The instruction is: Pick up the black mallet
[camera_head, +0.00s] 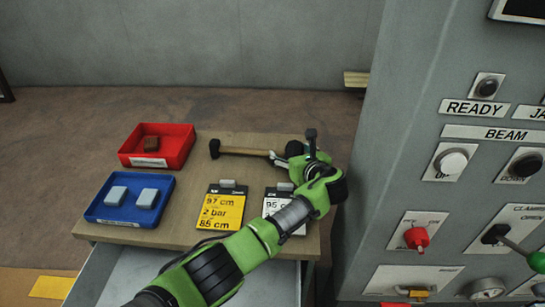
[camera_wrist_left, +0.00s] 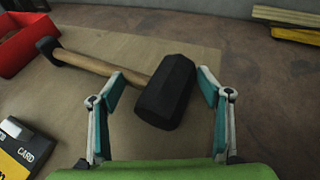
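The black mallet has a wooden handle (camera_head: 243,151) with a black end (camera_head: 214,148), lying across the far side of the wooden tabletop. Its thick black head (camera_wrist_left: 168,92) shows in the middle of the left wrist view, and the handle (camera_wrist_left: 92,65) runs to the upper left there. My left gripper (camera_head: 294,147) is at the head end and partly hides it in the head view. In the wrist view its teal fingers (camera_wrist_left: 161,76) are apart, one on each side of the head. I cannot tell how high they are above it. My right gripper is not in view.
A red bin (camera_head: 158,161) with a brown block and a blue bin (camera_head: 108,222) with two grey blocks are on the left. A yellow card (camera_head: 221,212) and a white card (camera_head: 275,204) lie near the front. A grey control panel (camera_head: 440,90) stands close on the right.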

